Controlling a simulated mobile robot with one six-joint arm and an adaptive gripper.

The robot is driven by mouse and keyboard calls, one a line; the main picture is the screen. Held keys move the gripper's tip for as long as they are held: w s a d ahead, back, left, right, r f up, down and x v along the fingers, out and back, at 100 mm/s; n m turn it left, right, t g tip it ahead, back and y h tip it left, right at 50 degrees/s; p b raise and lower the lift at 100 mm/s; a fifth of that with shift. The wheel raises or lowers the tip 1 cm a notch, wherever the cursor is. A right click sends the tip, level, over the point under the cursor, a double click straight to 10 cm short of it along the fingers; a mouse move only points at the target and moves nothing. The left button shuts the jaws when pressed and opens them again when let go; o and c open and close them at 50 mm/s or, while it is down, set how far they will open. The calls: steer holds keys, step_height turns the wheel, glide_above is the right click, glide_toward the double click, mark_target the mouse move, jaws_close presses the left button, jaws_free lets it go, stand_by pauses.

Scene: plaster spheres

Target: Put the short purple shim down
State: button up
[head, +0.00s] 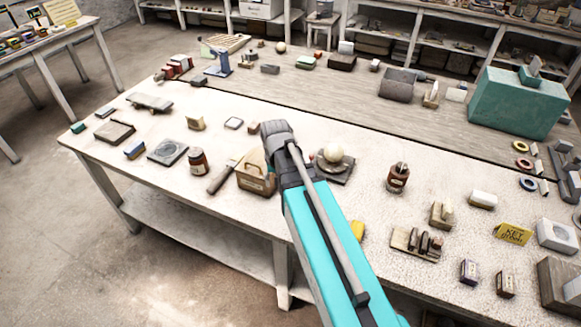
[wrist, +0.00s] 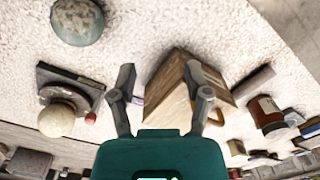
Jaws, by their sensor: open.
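My gripper (wrist: 159,75) is open in the wrist view, its two fingers apart over the table with nothing clearly held between them. A small light-purple piece (wrist: 138,102) shows just inside the left finger, mostly hidden; I cannot tell if it is the short purple shim or whether it touches the finger. A wooden box (wrist: 166,82) lies beyond and between the fingers. In the head view this box (head: 256,181) stands just left of my arm's end, and my fingertips are hidden.
A cream sphere (head: 333,153) rests on a dark plate right of my arm. A brown jar (head: 198,163) stands left of the box. A greenish sphere (wrist: 77,20) shows in the wrist view. A small purple block (head: 468,271) sits near the front edge. Bare table lies between things.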

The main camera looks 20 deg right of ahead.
steer(key=w+d+m, duration=0.3)
steer(key=w+d, duration=0.4)
steer(key=w, duration=0.2)
steer(key=w+d+r+m+y, duration=0.1)
steer(key=w+d+m, duration=0.2)
steer(key=w+d, duration=0.4)
steer(key=w, duration=0.3)
steer(key=shift+d+m+g+p, duration=0.25)
steer(key=shift+m+g+p, duration=0.1)
steer(key=shift+m+g, duration=0.05)
steer(key=shift+f, duration=0.1)
steer(key=f+b, duration=0.5)
steer(key=a+f+b, duration=0.1)
steer(key=f+b, duration=0.2)
steer(key=shift+s+f, duration=0.15)
steer(key=shift+s, duration=0.25)
steer(key=shift+f+b, duration=0.15)
steer(key=shift+b, duration=0.25)
steer(key=f+b, duration=0.2)
steer(key=s+f+b, duration=0.1)
steer(key=shift+a, duration=0.35)
steer(key=shift+a+f+b, duration=0.1)
steer(key=shift+f+b, duration=0.8)
